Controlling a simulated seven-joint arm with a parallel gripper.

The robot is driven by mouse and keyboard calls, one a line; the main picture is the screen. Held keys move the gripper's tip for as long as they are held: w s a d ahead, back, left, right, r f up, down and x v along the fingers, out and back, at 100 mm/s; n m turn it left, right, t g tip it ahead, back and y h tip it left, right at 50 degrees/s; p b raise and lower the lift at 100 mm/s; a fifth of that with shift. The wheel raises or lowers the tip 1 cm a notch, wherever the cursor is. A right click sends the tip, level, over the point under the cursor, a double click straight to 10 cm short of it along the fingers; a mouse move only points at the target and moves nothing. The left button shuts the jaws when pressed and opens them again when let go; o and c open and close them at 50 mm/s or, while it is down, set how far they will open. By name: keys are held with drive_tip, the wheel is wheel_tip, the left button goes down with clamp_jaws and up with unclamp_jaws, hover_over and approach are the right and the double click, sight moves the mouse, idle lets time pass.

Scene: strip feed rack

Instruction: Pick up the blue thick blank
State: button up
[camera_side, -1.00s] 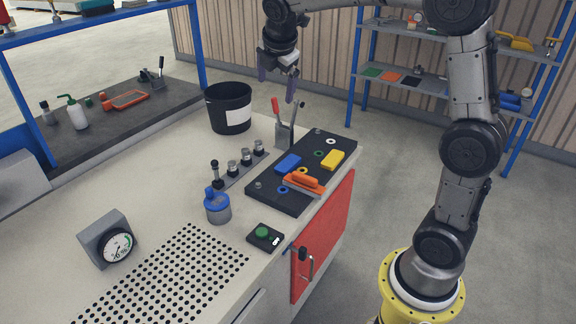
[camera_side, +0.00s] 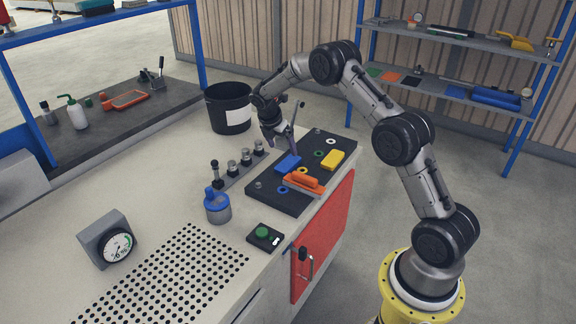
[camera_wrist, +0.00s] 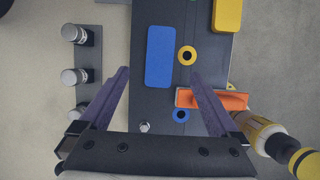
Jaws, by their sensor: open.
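The blue thick blank (camera_side: 288,164) lies flat on the dark rack plate (camera_side: 273,198), between the row of metal posts and the yellow block. In the wrist view the blue blank (camera_wrist: 159,56) lies ahead of the fingertips, roughly midway between them and not held. My gripper (camera_side: 290,152) is low over the rack, just behind the blue blank in the side view. In the wrist view my gripper (camera_wrist: 160,74) shows two purple fingers spread wide with nothing between them.
Several metal posts (camera_side: 246,157) stand to the left. A black bucket (camera_side: 229,108) stands behind.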

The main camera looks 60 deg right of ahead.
sight(287, 163)
drive_tip(key=x, duration=0.8)
drive_tip(key=shift+a+f, duration=0.15)
drive_tip(key=shift+c, duration=0.3)
clamp_jaws()
drive_tip(key=shift+r, duration=0.2)
